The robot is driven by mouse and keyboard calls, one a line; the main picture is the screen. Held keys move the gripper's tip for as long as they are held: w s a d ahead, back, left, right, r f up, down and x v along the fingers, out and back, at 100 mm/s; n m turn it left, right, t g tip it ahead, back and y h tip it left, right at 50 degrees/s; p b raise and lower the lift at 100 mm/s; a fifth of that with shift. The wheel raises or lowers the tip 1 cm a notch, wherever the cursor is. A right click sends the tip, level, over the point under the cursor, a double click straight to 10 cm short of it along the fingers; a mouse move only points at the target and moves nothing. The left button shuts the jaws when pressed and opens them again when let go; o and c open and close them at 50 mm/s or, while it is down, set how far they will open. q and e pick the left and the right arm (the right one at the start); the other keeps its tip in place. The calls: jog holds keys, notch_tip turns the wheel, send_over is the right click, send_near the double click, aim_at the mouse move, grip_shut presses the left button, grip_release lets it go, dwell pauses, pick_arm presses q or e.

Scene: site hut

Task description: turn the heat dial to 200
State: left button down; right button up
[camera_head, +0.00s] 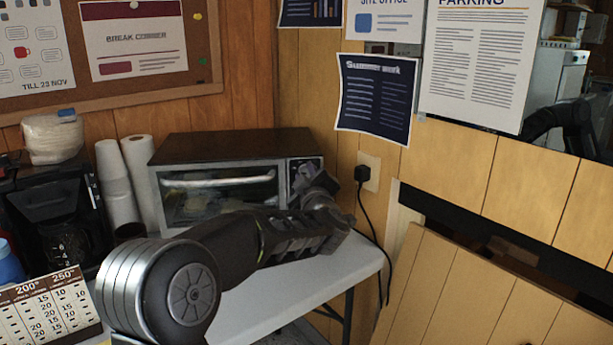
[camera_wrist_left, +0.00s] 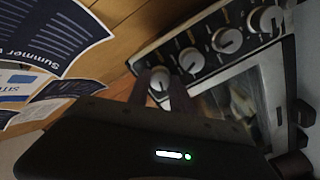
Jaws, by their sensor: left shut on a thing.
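The toaster oven (camera_head: 235,145) stands on a white table against the wood wall, its control panel at the right end of its front. My left gripper (camera_head: 312,183) reaches that panel and hides most of its dials. In the left wrist view, several round silver dials run in a row along the dark panel: an end dial (camera_wrist_left: 265,20), two middle dials (camera_wrist_left: 227,40) (camera_wrist_left: 191,60) and the nearest dial (camera_wrist_left: 160,79). My left gripper (camera_wrist_left: 158,90) is shut on this nearest dial. Its scale marks are too small and dark to read. My right gripper is not in view.
A chart card (camera_head: 50,308) with "200°" and "250°" columns stands at the front left. A black cord hangs from the wall socket (camera_head: 369,172). The table's (camera_head: 355,265) right end is clear.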

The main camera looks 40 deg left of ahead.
pick_arm(q)
jog(key=shift+r+m+p, duration=0.2)
jog(key=shift+m+p, duration=0.5)
jog(key=shift+p, duration=0.45)
jog(key=m+p, duration=1.2)
jog(key=p, duration=0.1)
jog(key=shift+d, duration=0.1)
jog(key=m+p, duration=0.3)
jog(key=m, duration=0.1)
jog(key=shift+w+p, duration=0.1)
jog(key=shift+p, duration=0.2)
jog(key=shift+f+m+p, duration=0.15)
jog(key=shift+m+p, duration=0.45)
jog(key=shift+m, duration=0.6)
jog(key=c, duration=1.1)
grip_release()
jog(key=shift+c, duration=0.2)
